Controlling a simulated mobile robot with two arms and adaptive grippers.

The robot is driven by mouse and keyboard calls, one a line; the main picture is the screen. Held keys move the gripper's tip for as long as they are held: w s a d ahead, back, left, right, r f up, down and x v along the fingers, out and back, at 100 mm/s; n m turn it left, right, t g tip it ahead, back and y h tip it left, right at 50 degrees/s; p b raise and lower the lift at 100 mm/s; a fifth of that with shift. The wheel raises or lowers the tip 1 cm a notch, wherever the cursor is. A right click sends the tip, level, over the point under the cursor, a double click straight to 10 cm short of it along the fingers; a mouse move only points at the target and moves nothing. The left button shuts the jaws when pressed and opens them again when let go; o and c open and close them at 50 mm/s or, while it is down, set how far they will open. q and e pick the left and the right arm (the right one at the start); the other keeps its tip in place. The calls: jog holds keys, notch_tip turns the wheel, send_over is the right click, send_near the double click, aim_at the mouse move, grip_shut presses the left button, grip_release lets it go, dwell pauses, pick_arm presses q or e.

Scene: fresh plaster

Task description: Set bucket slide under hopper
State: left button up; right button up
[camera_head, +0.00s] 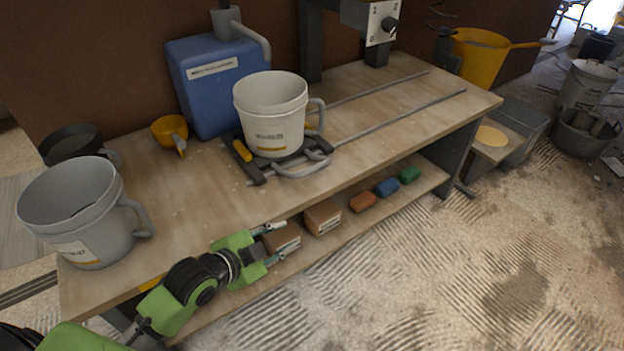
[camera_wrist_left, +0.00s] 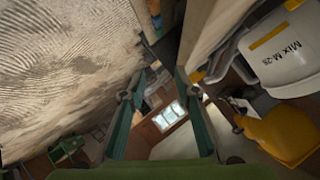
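The bucket slide (camera_head: 255,168) is a dark flat carriage with a grey loop handle (camera_head: 305,170) at its front and a yellow piece at its left. It sits on two long metal rails (camera_head: 400,116) on the bench. A white bucket (camera_head: 270,112) stands upright on it; a bucket labelled MIX M-25 also shows in the left wrist view (camera_wrist_left: 285,50). A dial housing (camera_head: 380,22) on posts stands over the bench's back; I cannot clearly make out the hopper. My left gripper (camera_head: 283,242) is open and empty, off the bench's front edge, apart from the slide. My right gripper is not in view.
A blue tank (camera_head: 215,80), a yellow scoop (camera_head: 170,131) and a grey bucket (camera_head: 75,212) stand left of the slide. The bench top (camera_head: 420,90) along the rails to the right is clear. Boxes and coloured blocks lie on the lower shelf (camera_head: 345,222).

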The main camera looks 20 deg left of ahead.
aim_at(307, 173)
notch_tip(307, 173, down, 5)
pick_arm(q)
jog(key=w+a+r+m+t+h, duration=0.1)
jog(key=w+a+r+m+t, duration=0.25)
jog(key=w+r, duration=0.4)
jog(key=x, duration=0.3)
jog(key=d+b+x, duration=0.1)
jog(key=x, duration=0.3)
jog(key=b+x, duration=0.1)
jog(key=x, duration=0.3)
jog(key=shift+d+r, duration=0.1)
jog(key=shift+d, duration=0.2)
jog(key=shift+w+d, duration=0.2)
jog(key=shift+w, duration=0.3)
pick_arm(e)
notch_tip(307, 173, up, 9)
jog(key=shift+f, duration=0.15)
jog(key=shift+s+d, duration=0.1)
pick_arm(q)
grip_shut()
